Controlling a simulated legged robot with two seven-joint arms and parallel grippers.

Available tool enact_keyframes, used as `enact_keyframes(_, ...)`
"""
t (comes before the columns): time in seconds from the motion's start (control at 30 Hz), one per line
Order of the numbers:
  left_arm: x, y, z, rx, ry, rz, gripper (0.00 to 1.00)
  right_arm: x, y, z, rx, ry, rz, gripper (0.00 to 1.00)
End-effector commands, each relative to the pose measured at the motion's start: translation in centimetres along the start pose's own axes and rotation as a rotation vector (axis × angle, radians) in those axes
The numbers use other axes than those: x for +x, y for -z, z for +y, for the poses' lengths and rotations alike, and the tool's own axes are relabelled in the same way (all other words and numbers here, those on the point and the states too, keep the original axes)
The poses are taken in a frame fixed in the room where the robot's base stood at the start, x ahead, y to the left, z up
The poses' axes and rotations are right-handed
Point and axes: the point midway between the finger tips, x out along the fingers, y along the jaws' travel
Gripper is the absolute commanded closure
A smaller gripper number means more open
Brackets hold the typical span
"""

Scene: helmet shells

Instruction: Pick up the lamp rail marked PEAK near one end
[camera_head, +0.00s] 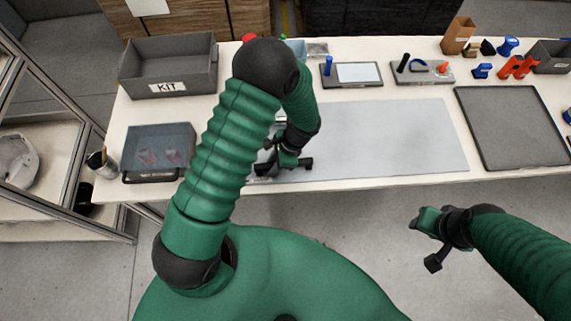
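No lamp rail with a readable PEAK mark can be made out; my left arm hides part of the table. My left gripper (287,164) is low over the table's front part, at the left end of the pale grey mat (390,135). Its dark fingers show only in part, and I cannot tell whether anything is between them. A small greyish patch beside it is too unclear to name. My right gripper (424,241) is off the table, over the floor in front of it, with its fingers apart and nothing seen between them.
A grey KIT bin (170,68) stands at the table's back left, with a clear-lidded box (158,150) before it. A dark tray (512,127) lies at right. Small tools, fixtures and a cardboard box (457,35) line the back. The mat's middle is clear.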

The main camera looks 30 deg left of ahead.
Motion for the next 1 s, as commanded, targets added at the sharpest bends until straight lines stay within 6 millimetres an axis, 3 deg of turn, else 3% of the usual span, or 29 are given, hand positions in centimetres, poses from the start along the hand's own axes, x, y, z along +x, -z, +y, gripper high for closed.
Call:
enact_keyframes(0.03,0.0,0.0,0.0,0.0,0.0,0.0,0.81,0.0,0.0,0.0,0.0,0.0,0.0,0.64)
enact_keyframes(0.2,0.1,-0.1,-0.1,0.0,-0.001,0.0,1.0,0.0,0.0,0.0,0.0,0.0,0.0,0.64)
enact_keyframes(0.67,-0.2,-0.1,0.0,0.0,-0.002,-0.001,1.0,-0.1,0.0,0.0,0.0,0.0,0.0,0.64)
enact_keyframes(1.0,-3.9,-1.4,0.3,0.002,0.001,0.002,1.0,0.4,-0.1,0.0,0.0,0.0,0.0,0.64)
